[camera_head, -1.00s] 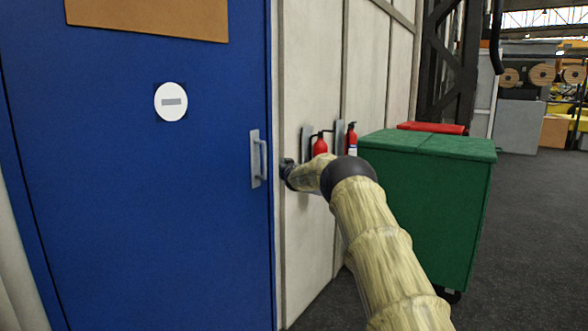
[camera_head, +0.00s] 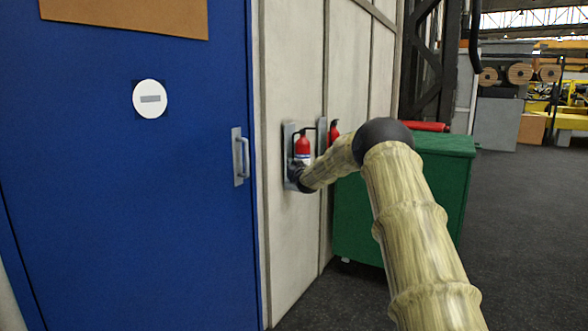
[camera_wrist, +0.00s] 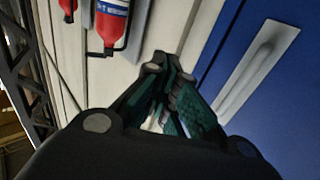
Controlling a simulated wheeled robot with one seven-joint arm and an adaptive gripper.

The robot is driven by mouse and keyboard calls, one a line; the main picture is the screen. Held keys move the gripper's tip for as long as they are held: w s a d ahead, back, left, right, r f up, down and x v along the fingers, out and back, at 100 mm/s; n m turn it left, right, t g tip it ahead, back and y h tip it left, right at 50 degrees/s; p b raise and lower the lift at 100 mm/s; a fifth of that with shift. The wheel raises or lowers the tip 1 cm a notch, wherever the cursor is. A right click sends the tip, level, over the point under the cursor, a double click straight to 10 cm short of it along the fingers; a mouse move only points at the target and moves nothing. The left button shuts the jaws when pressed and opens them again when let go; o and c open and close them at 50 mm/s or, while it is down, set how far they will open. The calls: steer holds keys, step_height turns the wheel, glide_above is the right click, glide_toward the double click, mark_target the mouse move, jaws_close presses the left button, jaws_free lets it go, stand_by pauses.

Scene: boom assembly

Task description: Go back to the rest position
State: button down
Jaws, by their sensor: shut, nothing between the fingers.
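My arm, in a pale fabric cover, reaches toward the wall in the head view. My gripper (camera_wrist: 168,75) shows in the wrist view with its fingertips close together and nothing visible between them. In the head view its dark end is near the wall, just below a red fire extinguisher (camera_head: 303,145); its fingers are hard to make out there. In the wrist view the extinguisher (camera_wrist: 112,22) is at the upper left of the fingertips, and a grey door handle (camera_wrist: 262,62) is to their right. I cannot tell how far the gripper is from the wall.
A blue door (camera_head: 130,200) with a handle (camera_head: 241,158) stands left of the arm. A green bin (camera_head: 448,185) stands behind and right of my arm. A second red extinguisher (camera_head: 334,131) is partly hidden. Dark floor (camera_head: 525,240) is clear on the right.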

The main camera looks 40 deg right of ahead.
steer(key=shift+s+d, duration=0.2)
steer(key=shift+s, duration=0.5)
steer(key=shift+a+f, duration=0.1)
